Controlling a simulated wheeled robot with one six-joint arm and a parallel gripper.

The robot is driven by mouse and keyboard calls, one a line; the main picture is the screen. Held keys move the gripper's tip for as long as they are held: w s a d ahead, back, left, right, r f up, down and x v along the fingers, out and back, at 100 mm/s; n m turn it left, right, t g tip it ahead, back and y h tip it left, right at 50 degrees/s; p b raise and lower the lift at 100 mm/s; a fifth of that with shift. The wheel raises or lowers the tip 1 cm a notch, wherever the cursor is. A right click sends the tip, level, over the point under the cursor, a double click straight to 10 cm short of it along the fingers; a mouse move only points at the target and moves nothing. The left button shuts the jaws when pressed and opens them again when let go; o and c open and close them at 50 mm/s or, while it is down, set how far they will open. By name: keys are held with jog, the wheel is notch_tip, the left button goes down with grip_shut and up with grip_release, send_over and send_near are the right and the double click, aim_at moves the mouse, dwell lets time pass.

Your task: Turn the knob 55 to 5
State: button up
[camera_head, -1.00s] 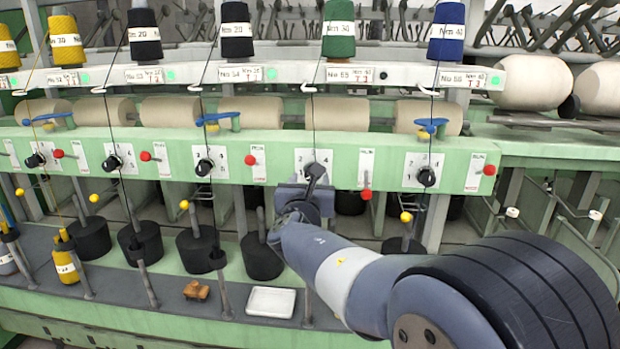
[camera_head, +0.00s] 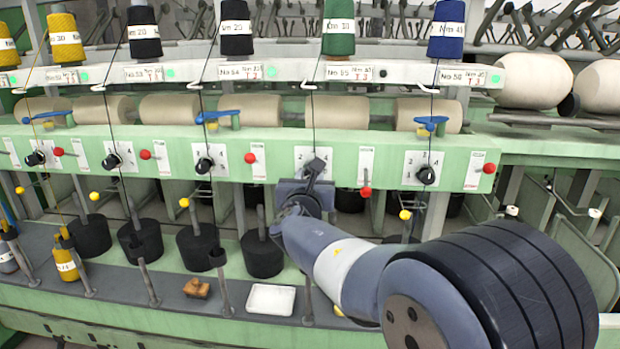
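Knob 55 is on the white dial plate (camera_head: 301,155) under the "No 55" label (camera_head: 349,73), on the green rail. My gripper (camera_head: 316,164) is in front of this plate, its dark fingertips over the plate's middle. The knob itself is hidden or cannot be told apart from the dark fingers. I cannot see whether the fingers touch it, are open or are shut, or which number it points to.
Black knob 54 (camera_head: 204,165) is to the left and black knob 56 (camera_head: 427,175) to the right. A red ball-ended lever (camera_head: 365,192) is close on the right of my gripper. A white tray (camera_head: 271,299) and brown block (camera_head: 197,288) lie on the lower shelf.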

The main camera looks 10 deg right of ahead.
jog(key=shift+f+b, duration=0.1)
jog(key=shift+b, duration=0.35)
jog(key=shift+c, duration=0.2)
jog(key=n+b, duration=2.4)
jog(key=b, duration=0.8)
jog(key=shift+b, duration=0.3)
dwell(0.9)
